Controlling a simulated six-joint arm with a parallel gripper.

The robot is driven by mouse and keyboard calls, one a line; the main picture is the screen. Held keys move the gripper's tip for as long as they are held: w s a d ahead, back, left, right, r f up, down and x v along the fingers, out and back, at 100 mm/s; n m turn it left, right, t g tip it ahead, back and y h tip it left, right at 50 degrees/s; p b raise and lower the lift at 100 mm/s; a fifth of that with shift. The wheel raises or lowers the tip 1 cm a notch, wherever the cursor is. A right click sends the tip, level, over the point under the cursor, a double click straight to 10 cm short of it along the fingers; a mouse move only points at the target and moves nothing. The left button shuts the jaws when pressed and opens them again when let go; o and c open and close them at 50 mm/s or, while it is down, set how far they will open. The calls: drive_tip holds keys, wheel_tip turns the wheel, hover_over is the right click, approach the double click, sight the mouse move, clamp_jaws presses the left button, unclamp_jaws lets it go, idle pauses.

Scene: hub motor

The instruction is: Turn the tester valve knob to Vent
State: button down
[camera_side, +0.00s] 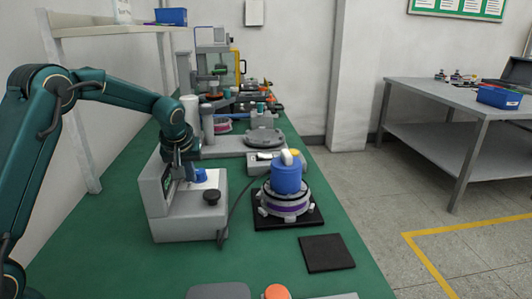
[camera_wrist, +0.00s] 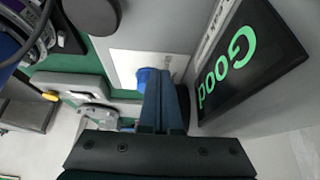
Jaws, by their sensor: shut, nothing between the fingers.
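The tester (camera_side: 165,212) is a grey unit on the green bench. A small blue knob (camera_side: 201,175) sits on its white label plate, just below my gripper (camera_side: 188,163). In the wrist view the knob (camera_wrist: 147,77) shows partly behind my gripper (camera_wrist: 168,76), whose dark fingers are together and empty. The fingertips are at or beside the knob; I cannot tell whether they touch it. The plate's lettering (camera_wrist: 171,65) is mostly hidden, and the knob's pointing direction cannot be read. The tester's screen (camera_wrist: 250,55) reads "Good" in green.
A black round knob (camera_side: 211,196) stands on the tester's front. To its right, a blue plug-like part (camera_side: 286,176) sits on the hub motor (camera_side: 285,203) on a black mat. A cable runs beside the tester. An empty dark pad (camera_side: 326,253) lies at the front right.

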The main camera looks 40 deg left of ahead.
drive_tip(key=shift+w+a, duration=0.1)
drive_tip(key=shift+w, duration=0.2)
drive_tip(key=shift+w, duration=0.1)
idle(0.5)
drive_tip(key=shift+w+d, duration=0.3)
drive_tip(key=shift+d, duration=0.25)
drive_tip(key=shift+w+d, duration=0.2)
drive_tip(key=shift+w, duration=0.25)
drive_tip(key=shift+d, duration=0.1)
idle(0.3)
drive_tip(key=shift+s+d, duration=0.15)
drive_tip(key=shift+d, duration=0.1)
wheel_tip(320, 180, up, 6)
idle(0.5)
